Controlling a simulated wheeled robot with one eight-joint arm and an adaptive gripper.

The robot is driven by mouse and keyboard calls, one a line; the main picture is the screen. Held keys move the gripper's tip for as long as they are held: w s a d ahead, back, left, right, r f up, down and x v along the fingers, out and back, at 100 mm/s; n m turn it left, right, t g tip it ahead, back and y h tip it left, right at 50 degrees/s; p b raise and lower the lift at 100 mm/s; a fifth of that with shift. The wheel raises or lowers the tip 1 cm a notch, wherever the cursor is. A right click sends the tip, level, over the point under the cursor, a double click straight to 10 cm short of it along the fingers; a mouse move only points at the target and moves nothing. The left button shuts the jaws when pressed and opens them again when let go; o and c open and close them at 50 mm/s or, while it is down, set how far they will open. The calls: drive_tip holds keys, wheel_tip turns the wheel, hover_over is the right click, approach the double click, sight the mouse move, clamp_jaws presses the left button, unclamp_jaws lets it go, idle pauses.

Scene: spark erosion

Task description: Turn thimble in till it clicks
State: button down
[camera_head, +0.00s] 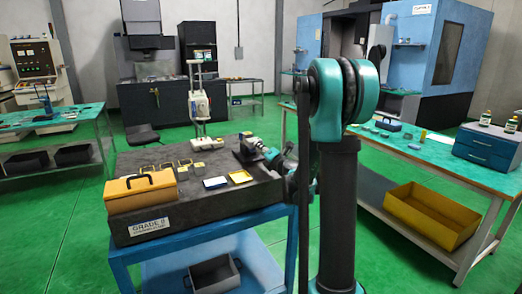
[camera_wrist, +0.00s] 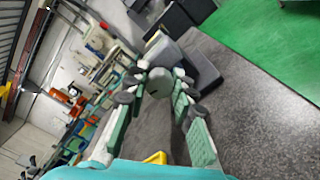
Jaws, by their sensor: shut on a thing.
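My gripper (camera_wrist: 160,88) is shut on a grey round knob, the thimble (camera_wrist: 160,79), which sits between its green-padded fingers in the wrist view. Behind the thimble is a dark grey instrument body (camera_wrist: 163,49) on a block-like stand (camera_wrist: 201,66). In the head view the dark instrument (camera_head: 246,148) stands on the granite plate (camera_head: 150,222) near its back right edge, with my gripper (camera_head: 271,156) at its right side. The thimble and its scale are too small to read there.
An orange case (camera_head: 142,192), a white-and-blue tray (camera_head: 215,183) and a yellow tray (camera_head: 240,177) lie on the plate. A height gauge (camera_head: 199,104) stands at its back. The plate's front right is clear.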

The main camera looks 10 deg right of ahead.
drive_tip(key=shift+m, duration=0.6)
drive_tip(key=c, duration=1.3)
unclamp_jaws()
drive_tip(key=shift+o, duration=0.2)
drive_tip(key=shift+s, duration=0.1)
drive_tip(key=v, duration=1.2)
